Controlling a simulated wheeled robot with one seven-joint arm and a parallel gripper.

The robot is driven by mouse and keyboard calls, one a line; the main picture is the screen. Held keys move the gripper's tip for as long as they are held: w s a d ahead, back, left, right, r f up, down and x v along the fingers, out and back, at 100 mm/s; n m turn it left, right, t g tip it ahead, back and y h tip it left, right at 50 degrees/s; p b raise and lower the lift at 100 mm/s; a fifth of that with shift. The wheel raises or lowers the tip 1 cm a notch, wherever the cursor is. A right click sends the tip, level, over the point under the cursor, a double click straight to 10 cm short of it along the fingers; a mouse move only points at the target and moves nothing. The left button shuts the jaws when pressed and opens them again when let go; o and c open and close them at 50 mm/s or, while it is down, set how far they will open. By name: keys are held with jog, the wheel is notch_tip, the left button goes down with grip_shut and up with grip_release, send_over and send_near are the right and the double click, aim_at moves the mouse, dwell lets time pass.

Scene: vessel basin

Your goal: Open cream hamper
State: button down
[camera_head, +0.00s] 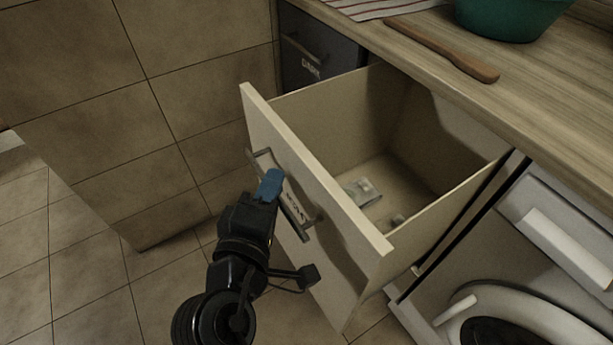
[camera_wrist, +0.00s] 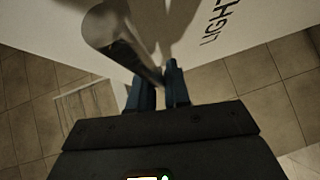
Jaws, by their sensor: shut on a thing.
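The cream hamper (camera_head: 318,188) is a deep drawer under the counter, pulled well out, with its inside showing. A small clear-looking item and a small pale one lie on its floor. Its front carries a dark bar handle (camera_head: 292,208) and a label, which reads "LIGH..." in the wrist view. My gripper (camera_head: 270,184), with blue fingertips, is shut on the handle at the front of the drawer. In the wrist view the handle (camera_wrist: 122,42) runs to the blue fingers (camera_wrist: 158,88); the exact contact is partly hidden.
A dark hamper front (camera_head: 312,62) marked "DARK" sits behind, shut. A white washing machine (camera_head: 520,260) stands at right. The wooden counter (camera_head: 535,85) above holds a teal basin (camera_head: 510,18), a wooden paddle (camera_head: 440,48) and a striped cloth (camera_head: 370,6). Tiled floor at left is clear.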

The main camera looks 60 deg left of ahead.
jog(key=shift+s, duration=2.05)
jog(key=c, duration=1.2)
grip_release()
jog(key=v, duration=0.7)
jog(key=shift+s+d, duration=0.25)
jog(key=shift+s, duration=0.05)
